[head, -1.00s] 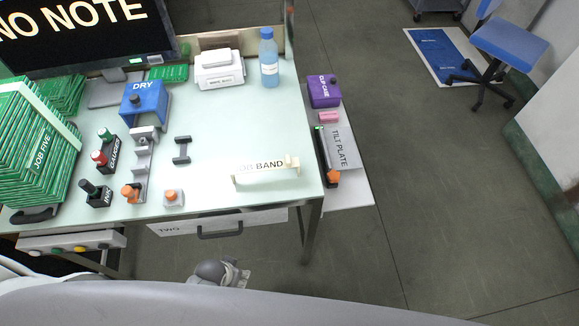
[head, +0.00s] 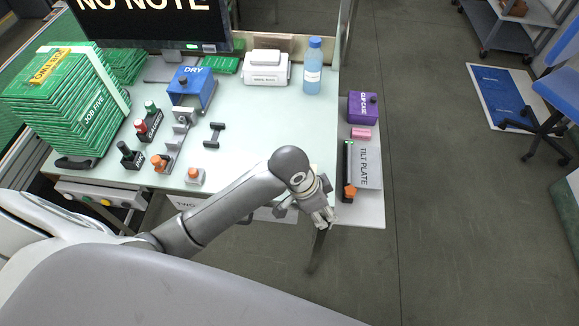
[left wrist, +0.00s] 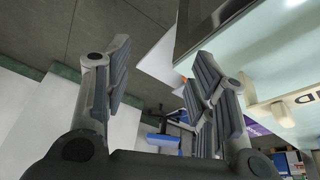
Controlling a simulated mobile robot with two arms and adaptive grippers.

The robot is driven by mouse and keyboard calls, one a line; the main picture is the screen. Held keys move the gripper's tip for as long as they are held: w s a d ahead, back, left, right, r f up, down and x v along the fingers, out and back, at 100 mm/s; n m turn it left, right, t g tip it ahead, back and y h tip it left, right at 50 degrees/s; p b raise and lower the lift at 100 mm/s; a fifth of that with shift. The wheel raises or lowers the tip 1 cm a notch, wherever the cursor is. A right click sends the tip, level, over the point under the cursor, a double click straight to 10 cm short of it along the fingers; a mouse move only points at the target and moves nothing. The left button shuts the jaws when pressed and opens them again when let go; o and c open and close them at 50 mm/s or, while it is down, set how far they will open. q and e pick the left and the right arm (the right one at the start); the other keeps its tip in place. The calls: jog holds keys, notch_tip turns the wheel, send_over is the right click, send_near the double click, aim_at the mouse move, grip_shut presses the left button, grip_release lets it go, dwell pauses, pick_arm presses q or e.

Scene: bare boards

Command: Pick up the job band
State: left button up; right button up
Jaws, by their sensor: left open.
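The job band is a cream bar with dark lettering. In the head view my left arm hides nearly all of it, at the table's front right corner. In the left wrist view the end of the band (left wrist: 284,112) shows at the right edge, on the pale tabletop, with part of its lettering cut off. My left gripper (head: 322,214) is at the table's front right corner, beside the band. In the left wrist view the left gripper (left wrist: 160,58) has its fingers spread with nothing between them. My right gripper is not in view.
The table (head: 255,115) holds a blue DRY box (head: 190,88), a dark bracket (head: 214,134), an orange-topped block (head: 194,176) and a blue bottle (head: 313,68). A lower side shelf carries the tilt plate (head: 367,165) and a purple box (head: 362,107).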

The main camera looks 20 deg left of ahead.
pick_arm(q)
jog(key=w+a+r+m+y, duration=0.1)
jog(key=w+a+r, duration=0.1)
jog(key=w+r, duration=0.1)
jog(key=w+a+r+m+g+y, duration=0.1)
jog(key=w+a+r+m, duration=0.1)
jog(key=w+a+r, duration=0.1)
jog(key=w+a+r+m+g+y, duration=0.1)
jog(key=w+a+r+m, duration=0.1)
jog(key=w+a+r, duration=0.1)
jog(key=shift+w+a+r+y, duration=0.15)
jog(key=shift+w+r, duration=0.15)
jog(key=shift+r, duration=0.2)
jog(key=shift+w+d+r+y, duration=0.15)
jog(key=shift+w+r, duration=0.15)
jog(key=shift+r, duration=0.2)
notch_tip(320, 180, down, 5)
jog(key=shift+a+f+p, duration=0.1)
jog(key=shift+p, duration=0.55)
jog(key=shift+f+p, duration=0.35)
jog(key=shift+f, duration=0.2)
notch_tip(320, 180, down, 4)
jog(key=shift+s+r+p, duration=0.15)
jog(key=shift+r+p, duration=0.05)
jog(key=shift+p, duration=0.4)
jog(key=shift+f, duration=0.35)
jog(key=shift+c, duration=0.4)
jog(key=c, duration=0.8)
